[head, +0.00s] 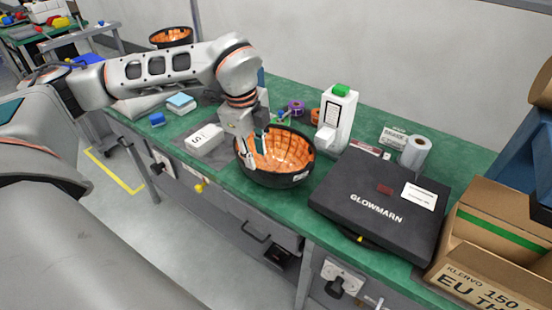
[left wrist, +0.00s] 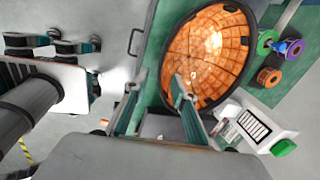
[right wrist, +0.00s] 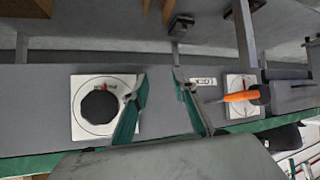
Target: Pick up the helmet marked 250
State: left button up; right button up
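A helmet (head: 293,178) lies open side up on the green bench, a black shell with orange padding inside. A small white label is on its near side; I cannot read its number. The helmet also fills the upper middle of the left wrist view (left wrist: 208,50). My left gripper (head: 256,152) is at the helmet's left rim. In the left wrist view its fingers (left wrist: 158,92) stand apart, one over the padding and one outside the rim; contact is unclear. My right gripper (right wrist: 160,84) is open and empty, facing the bench's front panel. A similar orange-lined bowl shape (head: 171,37) shows at the back.
A black GLOWMARN case (head: 375,205) lies right of the helmet, and a white bottle-like device (head: 337,118) stands behind it. Coloured spools (head: 296,107), a grey mat with a white block (head: 204,138) and a cardboard box (head: 490,275) surround it. Dials (right wrist: 100,104) line the panel.

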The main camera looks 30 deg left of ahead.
aim_at(258, 167)
pick_arm(q)
jog(key=f, duration=0.2)
jog(key=w+f, duration=0.1)
jog(key=f, duration=0.4)
jog(key=shift+w+a+f+p, duration=0.1)
jog(key=shift+w+a+p, duration=0.15)
jog(key=shift+w+p, duration=0.1)
grip_shut()
